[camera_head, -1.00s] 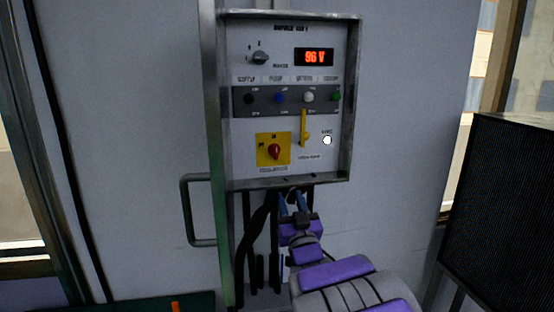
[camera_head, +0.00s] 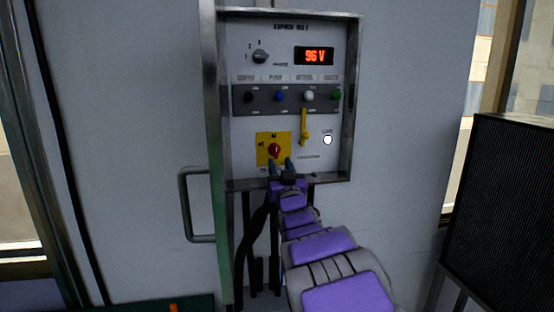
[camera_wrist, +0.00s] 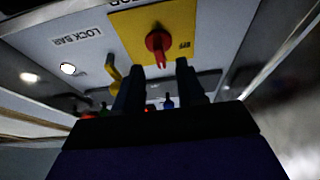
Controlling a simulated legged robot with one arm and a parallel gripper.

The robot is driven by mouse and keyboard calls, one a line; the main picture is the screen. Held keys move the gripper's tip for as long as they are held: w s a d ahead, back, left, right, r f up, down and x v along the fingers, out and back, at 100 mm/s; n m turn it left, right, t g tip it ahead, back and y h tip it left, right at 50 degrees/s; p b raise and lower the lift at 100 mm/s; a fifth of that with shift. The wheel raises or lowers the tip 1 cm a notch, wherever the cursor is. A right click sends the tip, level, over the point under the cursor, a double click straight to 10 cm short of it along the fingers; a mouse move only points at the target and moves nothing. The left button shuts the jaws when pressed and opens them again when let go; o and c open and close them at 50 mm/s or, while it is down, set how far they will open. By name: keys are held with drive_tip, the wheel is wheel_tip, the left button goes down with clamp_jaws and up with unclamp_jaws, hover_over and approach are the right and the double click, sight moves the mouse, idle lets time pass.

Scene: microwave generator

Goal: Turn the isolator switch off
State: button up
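The isolator switch is a red knob (camera_head: 274,149) on a yellow plate (camera_head: 261,144), low on the left of the control panel. The wrist view shows the knob (camera_wrist: 158,42) with its narrow grip towards the fingers; a small label, apparently "OFF", is to one side on the plate. In the head view the knob's grip looks roughly upright, towards the upper label. My gripper (camera_head: 280,167) is just below the knob, slightly right. Its two dark fingers (camera_wrist: 158,80) stand apart with nothing between them. The knob does not appear to be between the fingers.
A yellow lock bar (camera_head: 304,127) hangs right of the switch, with a white round light (camera_head: 327,140) beyond it. The panel's raised frame (camera_head: 353,100) surrounds everything. Black cables hang below.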

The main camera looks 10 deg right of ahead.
sight(277, 154)
drive_tip(key=x, duration=0.3)
drive_tip(key=shift+s+r, duration=0.1)
drive_tip(key=shift+w+b, duration=0.3)
drive_tip(key=shift+w, duration=0.25)
drive_tip(key=shift+w+r, duration=0.2)
drive_tip(key=shift+r, duration=0.1)
drive_tip(key=shift+c, duration=0.4)
clamp_jaws()
